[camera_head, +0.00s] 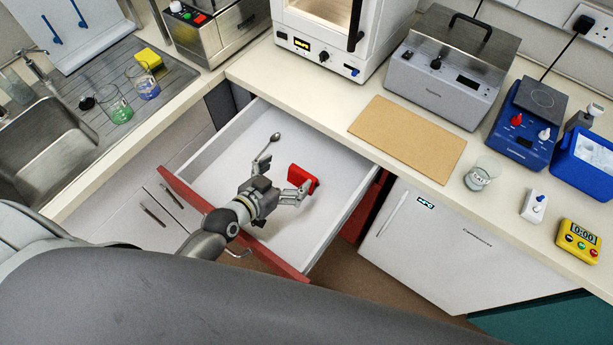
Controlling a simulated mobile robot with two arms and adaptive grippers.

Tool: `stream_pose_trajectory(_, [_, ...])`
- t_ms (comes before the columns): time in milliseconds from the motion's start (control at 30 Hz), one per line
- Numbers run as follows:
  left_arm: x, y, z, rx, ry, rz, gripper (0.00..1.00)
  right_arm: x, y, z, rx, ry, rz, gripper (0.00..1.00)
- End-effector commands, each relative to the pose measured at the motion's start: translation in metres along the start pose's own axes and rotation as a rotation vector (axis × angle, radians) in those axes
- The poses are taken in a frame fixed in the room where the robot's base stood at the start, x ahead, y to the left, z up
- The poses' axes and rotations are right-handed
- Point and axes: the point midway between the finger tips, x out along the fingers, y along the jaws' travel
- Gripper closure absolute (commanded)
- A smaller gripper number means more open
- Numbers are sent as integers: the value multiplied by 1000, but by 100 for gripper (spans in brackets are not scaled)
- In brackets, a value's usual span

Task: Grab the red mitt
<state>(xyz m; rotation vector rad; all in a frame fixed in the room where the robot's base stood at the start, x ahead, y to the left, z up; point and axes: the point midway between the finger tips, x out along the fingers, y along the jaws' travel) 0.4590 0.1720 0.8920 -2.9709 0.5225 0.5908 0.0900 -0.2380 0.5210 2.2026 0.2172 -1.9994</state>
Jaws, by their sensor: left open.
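The red mitt (304,179) lies in the open white drawer (215,150), toward its right side. My left gripper (284,173) reaches over the drawer's front edge with its fingers spread open. One finger is at the near lower edge of the mitt and partly covers it; I cannot tell whether they touch. The other finger is to the left of the mitt, close to a metal spoon (275,137). The gripper is not closed on anything. My right gripper is not in view.
The drawer's red front (190,194) and the counter edge bound the space.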

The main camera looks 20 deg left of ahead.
Motion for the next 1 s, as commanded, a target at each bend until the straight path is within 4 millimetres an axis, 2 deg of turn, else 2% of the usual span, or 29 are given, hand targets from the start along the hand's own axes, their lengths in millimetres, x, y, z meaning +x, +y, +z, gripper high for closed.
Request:
stream_pose_trajectory(33, [4, 0, 11, 0, 0, 0, 0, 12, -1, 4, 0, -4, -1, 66])
stream_pose_trajectory(100, [8, 0, 20, 0, -1, 0, 0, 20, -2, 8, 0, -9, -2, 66])
stream_pose_trajectory(367, [18, 0, 42, 0, 0, 0, 0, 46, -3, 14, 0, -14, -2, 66])
stream_pose_trajectory(567, [26, 0, 43, -1, 1, 0, 0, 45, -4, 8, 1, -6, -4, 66])
stream_pose_trajectory(867, [52, 0, 45, -1, 0, 0, 0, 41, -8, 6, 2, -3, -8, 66])
stream_pose_trajectory(1000, [70, 0, 49, -1, 0, 0, 0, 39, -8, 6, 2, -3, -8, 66])
